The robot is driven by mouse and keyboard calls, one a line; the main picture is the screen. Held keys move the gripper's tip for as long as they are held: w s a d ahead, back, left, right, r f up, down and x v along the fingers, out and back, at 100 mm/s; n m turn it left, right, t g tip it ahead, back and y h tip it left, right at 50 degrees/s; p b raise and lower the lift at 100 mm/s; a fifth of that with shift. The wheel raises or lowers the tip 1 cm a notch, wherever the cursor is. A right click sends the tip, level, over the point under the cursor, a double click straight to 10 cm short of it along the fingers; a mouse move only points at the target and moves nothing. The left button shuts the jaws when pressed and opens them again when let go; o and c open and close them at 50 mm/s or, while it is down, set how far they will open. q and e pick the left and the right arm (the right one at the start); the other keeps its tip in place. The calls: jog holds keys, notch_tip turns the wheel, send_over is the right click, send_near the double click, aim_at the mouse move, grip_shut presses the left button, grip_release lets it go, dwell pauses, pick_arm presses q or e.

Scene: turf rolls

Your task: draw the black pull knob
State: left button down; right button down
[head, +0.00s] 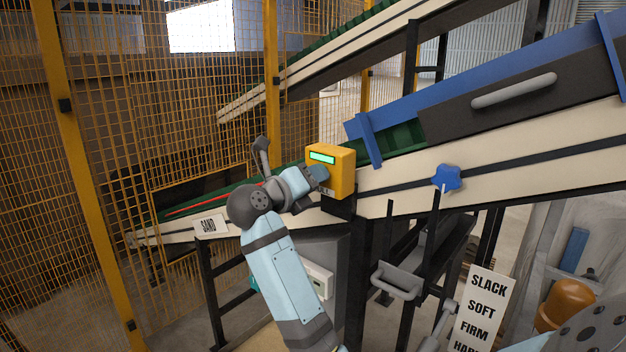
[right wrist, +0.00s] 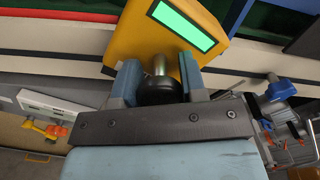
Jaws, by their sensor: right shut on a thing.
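The yellow box (head: 343,165) with a lit green display (head: 322,157) sits on the side of the sloping conveyor in the head view. In the right wrist view the black pull knob (right wrist: 160,92) sticks out below the box (right wrist: 135,35) on a bare metal shaft (right wrist: 159,64). My right gripper (right wrist: 160,80) is shut on the knob, one blue finger on each side. In the head view the right gripper (head: 318,174) is against the box's front and hides the knob. My left gripper is not in view.
The cream conveyor rail (head: 400,195) slopes up to the right, with a blue star knob (head: 447,178) on it. A SLACK/SOFT/FIRM sign (head: 480,310) stands lower right. Yellow mesh fencing (head: 170,110) closes off the left.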

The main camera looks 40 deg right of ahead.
jog(key=shift+a+f, duration=0.1)
jog(key=shift+a, duration=0.7)
jog(key=c, duration=1)
grip_release()
jog(key=shift+c, duration=0.2)
jog(key=o, duration=0.4)
jog(key=shift+c, duration=0.2)
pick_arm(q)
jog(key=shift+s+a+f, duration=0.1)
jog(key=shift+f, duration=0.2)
pick_arm(e)
jog(key=shift+s+a, duration=0.1)
jog(key=shift+a, duration=0.05)
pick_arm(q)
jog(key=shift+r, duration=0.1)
